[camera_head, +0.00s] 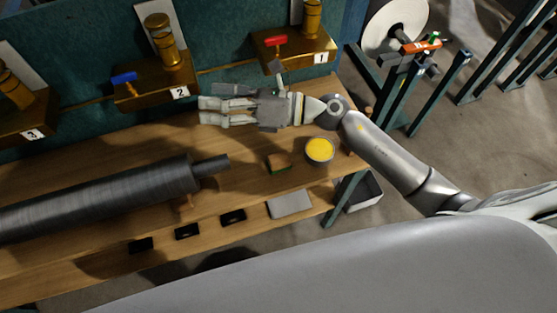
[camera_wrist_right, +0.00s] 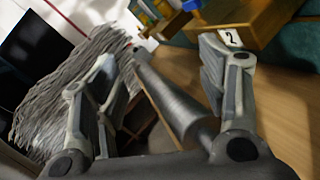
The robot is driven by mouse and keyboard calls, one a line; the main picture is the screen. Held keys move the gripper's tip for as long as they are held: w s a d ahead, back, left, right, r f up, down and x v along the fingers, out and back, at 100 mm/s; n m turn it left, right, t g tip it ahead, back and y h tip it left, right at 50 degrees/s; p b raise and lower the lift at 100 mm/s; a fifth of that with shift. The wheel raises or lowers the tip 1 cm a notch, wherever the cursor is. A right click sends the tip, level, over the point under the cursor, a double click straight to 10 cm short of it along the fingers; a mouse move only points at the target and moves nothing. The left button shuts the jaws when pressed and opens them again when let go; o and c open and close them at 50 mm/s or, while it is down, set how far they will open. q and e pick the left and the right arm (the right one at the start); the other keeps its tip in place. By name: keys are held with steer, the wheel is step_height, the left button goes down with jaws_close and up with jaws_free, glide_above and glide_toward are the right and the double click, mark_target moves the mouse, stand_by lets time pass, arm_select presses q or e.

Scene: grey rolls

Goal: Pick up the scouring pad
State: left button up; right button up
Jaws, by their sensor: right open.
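The scouring pad (camera_head: 278,162), a small block with a brown top and a green edge, lies on the wooden table in the head view, left of a round tin with yellow contents (camera_head: 319,151). My right gripper (camera_head: 206,108) is open and empty above the back of the table, beyond the pad and to its left, clear of it. In the right wrist view its fingers (camera_wrist_right: 158,62) are spread, with the grey roll seen between them. I cannot make out the pad in the wrist view. My left gripper is out of view.
The long grey roll (camera_head: 100,202) lies across the left of the table (camera_head: 240,190). A grey flat box (camera_head: 290,204) and several dark slots line the front edge. Numbered brass fixtures (camera_head: 160,80) stand along the back. The tin stands close to the pad.

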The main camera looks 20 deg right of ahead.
step_height(320, 180, down, 6)
steer(key=s+d+n+g+h, duration=0.1)
steer(key=s+n+g+h, duration=0.1)
steer(key=n+g+h, duration=0.5)
steer(key=n+h, duration=0.4)
steer(key=h, duration=0.1)
glide_toward(280, 158)
steer(key=p+x, duration=0.1)
steer(key=x, duration=0.1)
steer(key=p+x, duration=0.1)
steer(key=x, duration=0.2)
steer(key=shift+w+f, duration=0.2)
steer(key=shift+w, duration=0.05)
steer(key=shift+a+f+p, duration=0.25)
steer(key=shift+p, duration=0.05)
steer(key=p+x, duration=0.1)
steer(key=x, duration=0.2)
steer(key=shift+s+a+f+p, duration=0.1)
steer(key=shift+s+p, duration=0.15)
steer(key=shift+p, duration=0.15)
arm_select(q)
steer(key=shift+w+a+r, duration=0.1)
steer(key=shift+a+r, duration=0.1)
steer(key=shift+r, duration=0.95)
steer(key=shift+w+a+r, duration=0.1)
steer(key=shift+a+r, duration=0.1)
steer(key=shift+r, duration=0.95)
arm_select(e)
steer(key=shift+a+f, duration=0.15)
steer(key=shift+f, duration=0.5)
